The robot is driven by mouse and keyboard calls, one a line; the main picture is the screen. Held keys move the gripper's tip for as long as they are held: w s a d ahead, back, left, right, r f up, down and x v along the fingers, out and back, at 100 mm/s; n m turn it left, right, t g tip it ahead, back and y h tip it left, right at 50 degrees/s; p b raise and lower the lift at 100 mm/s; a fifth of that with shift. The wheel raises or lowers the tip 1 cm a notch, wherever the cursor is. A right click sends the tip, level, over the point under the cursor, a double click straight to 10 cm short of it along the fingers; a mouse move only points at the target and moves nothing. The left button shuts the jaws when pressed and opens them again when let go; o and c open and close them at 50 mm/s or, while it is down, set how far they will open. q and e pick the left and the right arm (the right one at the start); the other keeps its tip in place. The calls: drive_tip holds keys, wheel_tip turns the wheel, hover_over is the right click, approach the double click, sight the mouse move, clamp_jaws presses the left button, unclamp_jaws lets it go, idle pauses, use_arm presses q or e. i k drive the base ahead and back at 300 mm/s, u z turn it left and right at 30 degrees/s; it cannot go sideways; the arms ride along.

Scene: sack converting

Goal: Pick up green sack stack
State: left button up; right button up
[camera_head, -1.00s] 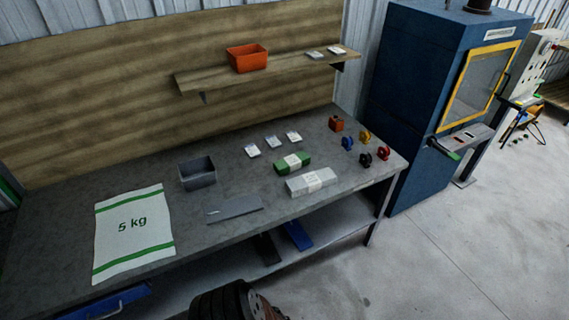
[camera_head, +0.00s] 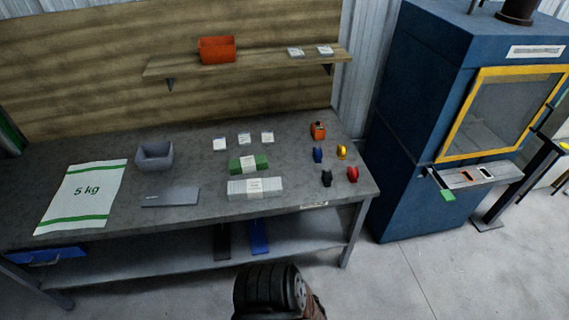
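The green sack stack (camera_head: 236,167) lies on the grey workbench (camera_head: 200,210), with a white band around its middle. A white-grey banded stack (camera_head: 279,186) lies just in front of it, close to it. Neither gripper's fingers can be seen, so nothing is seen touching the stack.
Several small coloured items, including a red one (camera_head: 352,174), stand right. A shelf (camera_head: 250,63) hangs above. A blue machine (camera_head: 425,110) stands right of the bench.

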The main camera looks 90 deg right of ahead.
sight(251, 164)
drive_tip(key=k, duration=0.95)
drive_tip(key=z, duration=1.85)
